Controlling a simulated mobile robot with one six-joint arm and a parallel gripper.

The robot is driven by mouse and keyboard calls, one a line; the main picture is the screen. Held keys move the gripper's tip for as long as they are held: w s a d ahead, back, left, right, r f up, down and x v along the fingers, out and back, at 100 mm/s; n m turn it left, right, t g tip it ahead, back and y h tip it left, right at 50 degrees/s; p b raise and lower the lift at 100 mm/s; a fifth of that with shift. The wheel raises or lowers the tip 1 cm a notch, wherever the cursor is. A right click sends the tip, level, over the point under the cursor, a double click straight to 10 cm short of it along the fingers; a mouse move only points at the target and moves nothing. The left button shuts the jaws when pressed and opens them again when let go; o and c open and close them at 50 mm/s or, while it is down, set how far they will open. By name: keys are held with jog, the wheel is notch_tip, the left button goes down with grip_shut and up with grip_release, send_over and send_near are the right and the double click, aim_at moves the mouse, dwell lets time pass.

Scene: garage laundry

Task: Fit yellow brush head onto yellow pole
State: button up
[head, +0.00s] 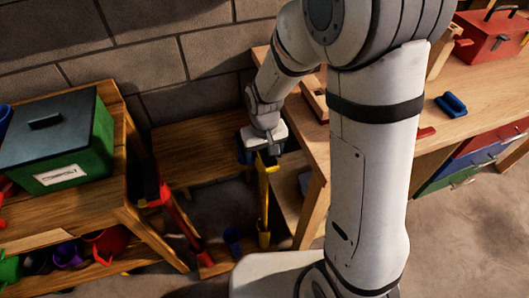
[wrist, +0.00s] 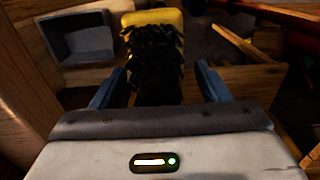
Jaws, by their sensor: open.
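The yellow brush head (wrist: 155,18) with black bristles (wrist: 155,60) lies between my gripper's two blue fingers in the wrist view. My gripper (wrist: 157,88) is open, with a gap visible beside the bristles on each side. In the head view my gripper (head: 262,153) is low behind my arm, at the top of the yellow pole (head: 263,200). The pole stands upright in a yellow holder (head: 264,239) near the floor. The yellow brush head (head: 269,161) shows at the pole's upper end, partly hidden by my gripper. I cannot tell whether it is fully seated.
A red pole (head: 180,215) leans left of the yellow pole, with a blue holder (head: 232,240) between them. A wooden shelf with a green bin (head: 62,150) stands at left. A workbench (head: 430,125) with coloured drawers stands at right, close to my arm. A brick wall is behind.

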jog(key=shift+r, duration=3.95)
jog(key=s+d+r+m+t, duration=0.2)
jog(key=s+d+r+m, duration=0.1)
jog(key=s+d+r, duration=0.6)
jog(key=s+d, duration=0.3)
jog(key=d, duration=0.1)
jog(key=shift+r+t, duration=0.3)
jog(key=shift+r, duration=0.1)
jog(key=shift+a, duration=0.1)
